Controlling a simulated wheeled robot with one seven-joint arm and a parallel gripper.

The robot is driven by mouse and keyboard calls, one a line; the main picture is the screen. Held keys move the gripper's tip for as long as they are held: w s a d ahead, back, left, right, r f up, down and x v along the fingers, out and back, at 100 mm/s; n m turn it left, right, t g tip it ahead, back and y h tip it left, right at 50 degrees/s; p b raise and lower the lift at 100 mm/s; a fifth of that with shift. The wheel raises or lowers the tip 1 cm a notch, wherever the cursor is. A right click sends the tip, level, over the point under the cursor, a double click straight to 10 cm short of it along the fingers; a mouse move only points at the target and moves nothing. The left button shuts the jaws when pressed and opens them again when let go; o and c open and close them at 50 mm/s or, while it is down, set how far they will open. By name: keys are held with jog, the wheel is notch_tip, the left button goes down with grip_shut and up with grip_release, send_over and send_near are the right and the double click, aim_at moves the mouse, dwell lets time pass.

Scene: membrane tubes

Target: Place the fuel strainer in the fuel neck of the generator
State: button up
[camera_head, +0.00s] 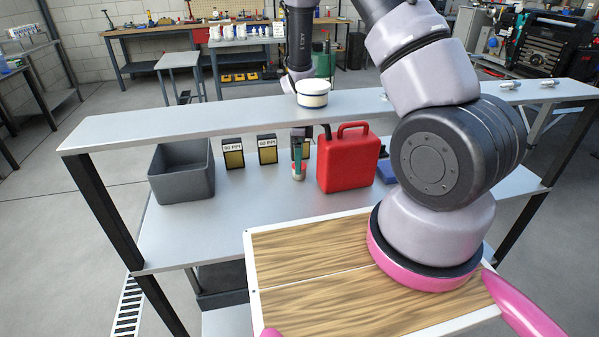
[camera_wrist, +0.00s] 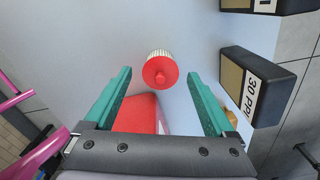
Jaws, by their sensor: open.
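My gripper (camera_wrist: 160,82) has teal fingers, spread open and empty. In the head view my gripper (camera_head: 298,163) reaches down behind the upper shelf, just left of the red fuel can; the strainer is mostly hidden there. I cannot identify the generator or its fuel neck for sure.
The red can (camera_head: 348,160) stands close beside my gripper and shows in the wrist view (camera_wrist: 138,116). A 30 PPI box (camera_wrist: 258,85) is on the other side. 90 PPI (camera_head: 233,153) and 60 PPI (camera_head: 267,149) boxes and a grey bin (camera_head: 181,171) stand left.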

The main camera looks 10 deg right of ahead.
jog(key=shift+f, duration=1.9)
